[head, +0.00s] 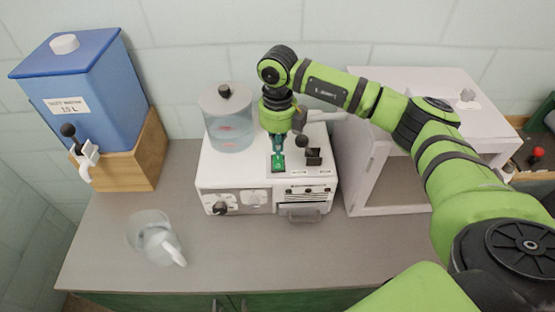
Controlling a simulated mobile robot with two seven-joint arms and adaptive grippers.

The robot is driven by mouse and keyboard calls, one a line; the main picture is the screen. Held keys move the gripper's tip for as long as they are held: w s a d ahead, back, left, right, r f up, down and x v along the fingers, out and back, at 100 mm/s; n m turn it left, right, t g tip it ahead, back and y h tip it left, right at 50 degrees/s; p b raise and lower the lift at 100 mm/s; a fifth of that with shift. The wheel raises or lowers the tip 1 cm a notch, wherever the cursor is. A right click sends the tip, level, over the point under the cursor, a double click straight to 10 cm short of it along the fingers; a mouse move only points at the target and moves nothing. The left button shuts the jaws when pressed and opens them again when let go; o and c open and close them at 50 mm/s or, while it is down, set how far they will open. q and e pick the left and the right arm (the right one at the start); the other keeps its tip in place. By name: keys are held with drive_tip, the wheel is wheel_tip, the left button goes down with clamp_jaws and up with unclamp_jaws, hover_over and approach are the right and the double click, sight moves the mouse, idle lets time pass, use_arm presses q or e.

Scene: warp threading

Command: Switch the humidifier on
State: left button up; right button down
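The humidifier (233,183) is a white box-shaped unit on the counter, with a clear round tank (229,130) on its top left. A green rocker switch (278,164) sits on its top, near the front. A black lever with a round knob (313,156) stands just right of it. My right gripper (277,150) points down right at the green switch; its narrow fingers look closed together and hold nothing. I cannot tell whether the fingertips touch the switch. My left gripper is not in view.
A blue water tank (85,90) with a tap stands on a wooden block (140,163) at the left. A clear jug (154,238) is at the front left. A white open-fronted stand (365,190) is right of the humidifier. The counter's front middle is clear.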

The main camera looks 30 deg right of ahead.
drive_tip(key=shift+s+f+b, duration=0.1)
drive_tip(key=shift+f+b, duration=1)
drive_tip(key=shift+f, duration=0.2)
idle(0.5)
drive_tip(key=shift+r+p, duration=0.55)
drive_tip(key=shift+r, duration=0.15)
drive_tip(key=shift+r+p, duration=1.55)
drive_tip(key=shift+r, duration=1.3)
